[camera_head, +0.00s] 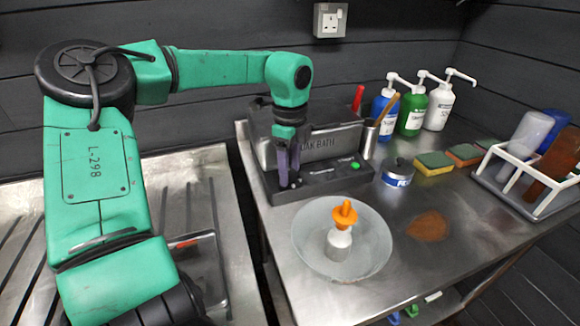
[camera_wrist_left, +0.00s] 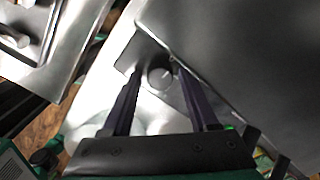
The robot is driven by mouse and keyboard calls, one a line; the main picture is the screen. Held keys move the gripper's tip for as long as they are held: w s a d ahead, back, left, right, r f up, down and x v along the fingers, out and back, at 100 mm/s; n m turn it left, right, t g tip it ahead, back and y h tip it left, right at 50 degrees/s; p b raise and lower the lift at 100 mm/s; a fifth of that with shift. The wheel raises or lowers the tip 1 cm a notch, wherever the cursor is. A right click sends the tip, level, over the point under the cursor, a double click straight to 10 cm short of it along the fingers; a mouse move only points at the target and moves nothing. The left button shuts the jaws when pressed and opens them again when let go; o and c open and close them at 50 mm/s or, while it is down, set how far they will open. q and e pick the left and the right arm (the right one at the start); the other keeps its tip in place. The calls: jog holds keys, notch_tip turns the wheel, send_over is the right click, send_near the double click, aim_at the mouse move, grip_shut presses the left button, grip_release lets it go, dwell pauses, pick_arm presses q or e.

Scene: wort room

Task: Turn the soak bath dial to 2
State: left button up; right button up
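The soak bath (camera_head: 335,138) is a grey metal box with a dark front panel and a green button (camera_head: 355,165). My left gripper (camera_head: 289,178) points down at the left end of that panel and covers most of the dial in the head view. In the left wrist view the round grey dial (camera_wrist_left: 160,77) has a pale mark near its upper right. The two dark fingers of my left gripper (camera_wrist_left: 160,75) are apart, one on each side of the dial, with gaps showing. My right gripper is not in view.
A pale bowl (camera_head: 310,256) with an orange-topped white bottle (camera_head: 340,236) stands in front of the bath. A blue-labelled tin (camera_head: 397,174), sponges (camera_head: 434,164), pump bottles (camera_head: 411,112) and a white rack (camera_head: 495,178) stand to the right. A metal drainer (camera_head: 225,200) lies left.

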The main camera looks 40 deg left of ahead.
pick_arm(q)
grip_shut()
